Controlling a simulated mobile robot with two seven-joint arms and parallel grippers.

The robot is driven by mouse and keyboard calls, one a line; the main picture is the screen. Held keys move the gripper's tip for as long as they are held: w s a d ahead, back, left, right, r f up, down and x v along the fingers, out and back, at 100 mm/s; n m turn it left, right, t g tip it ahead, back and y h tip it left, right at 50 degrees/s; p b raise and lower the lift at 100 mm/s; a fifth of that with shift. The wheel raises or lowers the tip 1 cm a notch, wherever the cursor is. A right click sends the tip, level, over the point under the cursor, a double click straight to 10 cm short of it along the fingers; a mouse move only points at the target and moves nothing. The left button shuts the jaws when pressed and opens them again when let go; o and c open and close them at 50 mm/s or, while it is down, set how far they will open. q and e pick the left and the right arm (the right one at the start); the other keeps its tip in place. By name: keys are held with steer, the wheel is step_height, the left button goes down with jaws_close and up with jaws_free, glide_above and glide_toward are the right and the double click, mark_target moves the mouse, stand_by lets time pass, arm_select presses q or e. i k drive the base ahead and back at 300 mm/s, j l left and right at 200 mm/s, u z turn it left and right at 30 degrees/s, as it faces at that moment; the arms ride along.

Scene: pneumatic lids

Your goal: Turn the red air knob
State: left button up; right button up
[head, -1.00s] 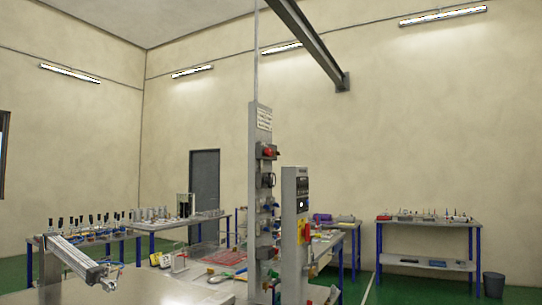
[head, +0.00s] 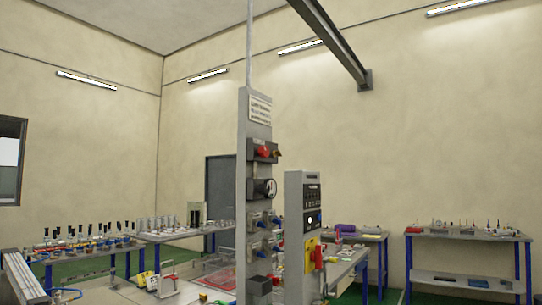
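The red air knob (head: 264,151) sits on a dark block near the top of a tall grey post panel (head: 243,200), in the middle of the head view. A small brass-coloured part sticks out to its right. A sign with print (head: 260,109) is above the knob, and a round black part (head: 264,188) is below it. Nothing touches the knob. Neither of my grippers shows in the head view.
A bench with several fittings (head: 150,236) is behind left. Another bench (head: 470,236) stands right. A metal profile (head: 20,278) is at lower left.

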mark_target(263, 151)
steer(key=i+l+u, duration=0.2)
steer(key=i+l, duration=0.6)
steer(key=i, duration=0.05)
